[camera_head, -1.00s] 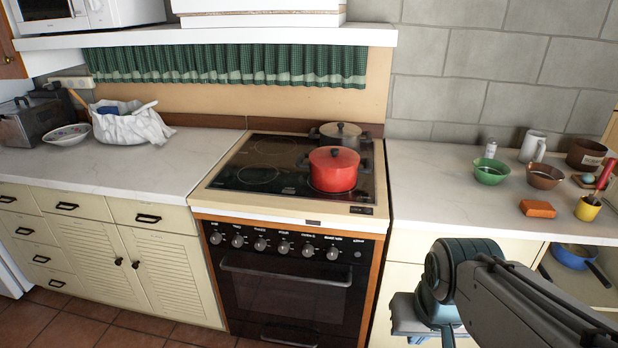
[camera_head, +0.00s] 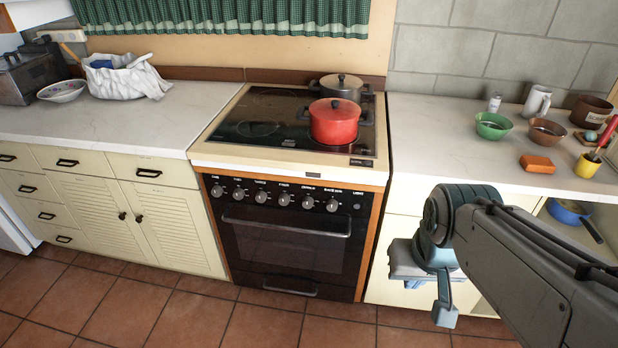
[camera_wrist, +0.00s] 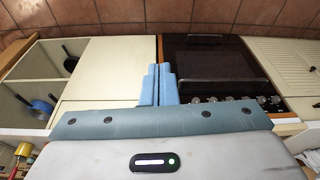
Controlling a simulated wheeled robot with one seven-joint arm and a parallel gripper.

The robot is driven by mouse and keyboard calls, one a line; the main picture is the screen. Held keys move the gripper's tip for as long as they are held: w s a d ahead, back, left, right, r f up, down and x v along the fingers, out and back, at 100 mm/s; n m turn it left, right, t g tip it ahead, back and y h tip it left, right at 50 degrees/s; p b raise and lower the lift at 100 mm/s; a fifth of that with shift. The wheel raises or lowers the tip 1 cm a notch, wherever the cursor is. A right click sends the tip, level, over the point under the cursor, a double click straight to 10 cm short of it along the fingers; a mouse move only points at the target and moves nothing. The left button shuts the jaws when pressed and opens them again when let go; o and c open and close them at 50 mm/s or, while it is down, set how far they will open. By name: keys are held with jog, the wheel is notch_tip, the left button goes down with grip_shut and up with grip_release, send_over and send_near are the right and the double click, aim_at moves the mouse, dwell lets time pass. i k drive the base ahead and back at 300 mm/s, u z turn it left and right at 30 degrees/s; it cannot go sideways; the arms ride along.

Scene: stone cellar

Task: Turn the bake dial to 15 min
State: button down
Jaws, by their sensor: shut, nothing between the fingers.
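The bake dial is one of several round grey knobs on the black control panel (camera_head: 270,196) of the oven. The rightmost knob (camera_head: 332,205) has a white label above it, too small to read surely. The knobs (camera_wrist: 235,99) also show in the wrist view, right of my fingers. Their pointer settings cannot be made out. My gripper (camera_head: 445,316) is in front of the cabinet right of the oven, apart from the panel and lower than the knobs. In the wrist view my gripper (camera_wrist: 158,68) has its blue fingers together, with nothing between them.
A red pot (camera_head: 334,122) and a dark pot (camera_head: 341,87) stand on the cooktop. The oven handle (camera_head: 285,228) runs below the knobs. The right counter holds bowls, a white jug (camera_head: 537,103) and an orange block (camera_head: 537,163). The tiled floor (camera_head: 190,310) before the oven is clear.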

aim_at(331, 203)
jog(key=u, duration=0.5)
jog(key=k, duration=0.65)
jog(key=u, duration=1)
jog(key=i, duration=1.2)
jog(key=z, duration=0.65)
